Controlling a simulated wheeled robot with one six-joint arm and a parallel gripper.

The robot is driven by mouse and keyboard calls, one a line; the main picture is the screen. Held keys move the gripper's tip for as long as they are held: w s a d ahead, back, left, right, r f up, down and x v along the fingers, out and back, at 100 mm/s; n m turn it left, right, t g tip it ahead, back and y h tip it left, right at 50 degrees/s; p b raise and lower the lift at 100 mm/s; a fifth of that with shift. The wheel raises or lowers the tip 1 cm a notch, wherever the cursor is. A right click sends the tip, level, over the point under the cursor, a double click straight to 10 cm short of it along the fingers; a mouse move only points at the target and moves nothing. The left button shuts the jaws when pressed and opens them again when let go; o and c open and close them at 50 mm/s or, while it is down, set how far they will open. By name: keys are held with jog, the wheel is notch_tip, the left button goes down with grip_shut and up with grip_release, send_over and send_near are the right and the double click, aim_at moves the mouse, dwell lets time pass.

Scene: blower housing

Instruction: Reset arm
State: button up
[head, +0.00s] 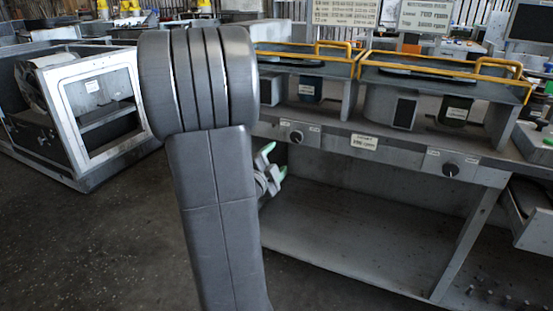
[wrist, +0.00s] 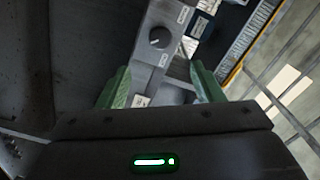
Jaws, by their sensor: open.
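My gripper (head: 270,168) shows in the head view just right of my grey arm, which hides part of it. Its green-tipped fingers are spread in front of the workbench, below the bench's front rail. In the wrist view my gripper (wrist: 160,88) has its two green fingers wide apart, with nothing held between them. Past the fingers is the front rail with a black knob (wrist: 159,38). My arm stands bent in the middle of the head view and covers part of the bench.
The grey workbench (head: 335,141) has control knobs (head: 450,170), yellow handles (head: 497,64) and an open lower shelf (head: 345,235). A white-framed cabinet (head: 70,110) stands at the left. The dark floor (head: 90,250) at front left is clear. A drawer (head: 535,210) is at the right edge.

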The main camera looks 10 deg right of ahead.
aim_at(295, 138)
jog(key=b+x, duration=0.1)
jog(key=x, duration=1.3)
jog(key=shift+s+a, duration=0.1)
jog(key=shift+s, duration=0.05)
